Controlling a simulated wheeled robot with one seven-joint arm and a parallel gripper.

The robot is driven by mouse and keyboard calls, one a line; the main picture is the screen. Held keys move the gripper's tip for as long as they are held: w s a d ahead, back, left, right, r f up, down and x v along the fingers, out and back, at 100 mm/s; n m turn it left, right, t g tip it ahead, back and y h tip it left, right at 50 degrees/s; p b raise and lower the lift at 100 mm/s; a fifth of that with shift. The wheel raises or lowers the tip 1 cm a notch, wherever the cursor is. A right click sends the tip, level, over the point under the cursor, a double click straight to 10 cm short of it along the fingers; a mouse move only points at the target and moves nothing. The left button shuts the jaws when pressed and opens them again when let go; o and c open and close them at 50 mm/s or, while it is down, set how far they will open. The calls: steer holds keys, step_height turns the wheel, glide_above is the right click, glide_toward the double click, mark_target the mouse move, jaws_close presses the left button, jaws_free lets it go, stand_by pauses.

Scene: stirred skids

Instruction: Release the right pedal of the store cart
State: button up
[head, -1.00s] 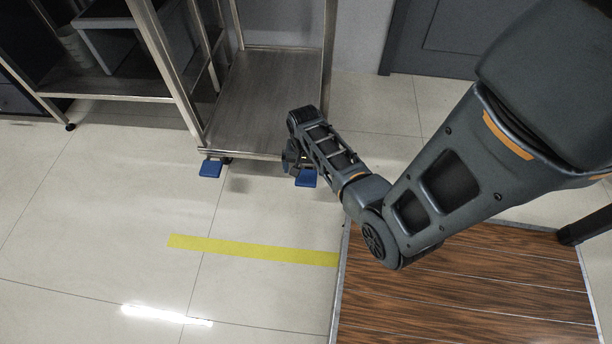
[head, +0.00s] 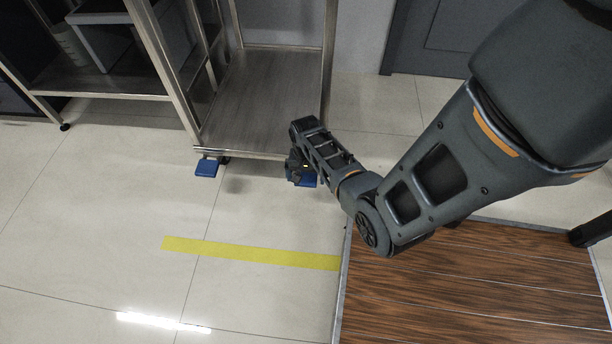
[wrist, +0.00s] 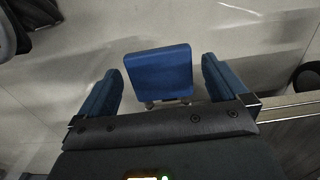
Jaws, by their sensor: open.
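The store cart (head: 262,98) is a metal frame with a grey lower shelf, standing at the back. Its left blue pedal (head: 206,168) sticks out below the shelf's front edge. Its right blue pedal (head: 308,181) is partly hidden behind my gripper (head: 296,168) at the shelf's front right corner. In the wrist view the blue pedal (wrist: 159,73) lies between the two blue fingers of my gripper (wrist: 162,85). The fingers are open, with a gap on each side of the pedal. I cannot tell the height between fingers and pedal.
A wood-topped platform (head: 470,285) with a metal edge fills the lower right, under my arm. A second metal rack (head: 100,85) stands at the left. A yellow strip (head: 250,253) marks the open tiled floor in front.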

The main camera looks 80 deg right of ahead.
mark_target(306, 177)
steer(key=shift+c, duration=0.2)
steer(key=c, duration=1.4)
steer(key=shift+d+r+y+p, duration=0.1)
steer(key=shift+r+y+p, duration=0.25)
steer(key=shift+p, duration=0.3)
steer(key=shift+c, duration=0.2)
steer(key=shift+f, duration=0.15)
steer(key=o, duration=1.5)
steer(key=shift+d+r+p, duration=0.15)
steer(key=shift+r+p, duration=0.95)
steer(key=shift+r, duration=0.9)
steer(key=shift+d+r+p, duration=0.1)
steer(key=shift+r+p, duration=1)
steer(key=shift+r, duration=0.85)
